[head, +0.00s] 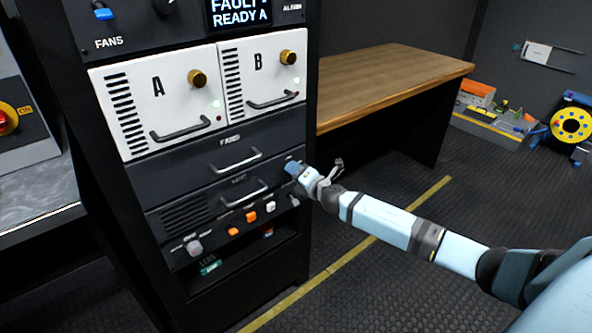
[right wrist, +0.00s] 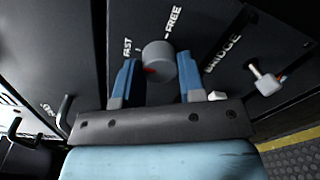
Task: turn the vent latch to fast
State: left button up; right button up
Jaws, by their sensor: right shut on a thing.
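The vent latch (right wrist: 158,60) is a round grey knob with a red mark, between the printed words FAST and FREE on a dark panel in the right wrist view. Its red mark is on the lower left side of the knob, nearer FAST than FREE. My right gripper (right wrist: 157,80) has its two blue fingers on either side of the knob and is shut on it. In the head view my right gripper (head: 291,168) is at the right edge of the dark vent panel (head: 200,203) and hides the knob. My left gripper is not in view.
Above are a drawer with a handle (head: 237,160) and white modules A (head: 157,88) and B (head: 259,62). Below are orange buttons (head: 251,217) and a grey knob (head: 195,248). A small lever (right wrist: 265,80) is beside BRIDGE. A wooden desk (head: 385,80) stands behind.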

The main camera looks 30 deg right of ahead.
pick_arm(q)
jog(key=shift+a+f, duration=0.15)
pick_arm(e)
jog(key=shift+n, duration=0.5)
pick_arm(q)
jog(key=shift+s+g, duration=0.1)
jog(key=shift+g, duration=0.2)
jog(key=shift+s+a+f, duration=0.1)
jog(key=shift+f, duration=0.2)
pick_arm(e)
jog(key=o, duration=0.9)
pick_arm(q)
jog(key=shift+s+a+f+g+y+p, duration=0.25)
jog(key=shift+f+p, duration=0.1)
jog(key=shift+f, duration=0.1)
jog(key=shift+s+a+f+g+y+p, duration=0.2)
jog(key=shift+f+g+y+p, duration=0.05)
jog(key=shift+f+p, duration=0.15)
pick_arm(e)
jog(key=shift+s+d+r, duration=0.1)
jog(key=shift+s+d, duration=0.05)
jog(key=shift+s, duration=2.15)
jog(key=shift+s+d+r, duration=0.15)
jog(key=shift+s+d, duration=0.05)
jog(key=shift+s, duration=2.05)
jog(key=shift+s+d+r, duration=0.1)
jog(key=shift+s+d, duration=0.05)
jog(key=shift+s, duration=2.15)
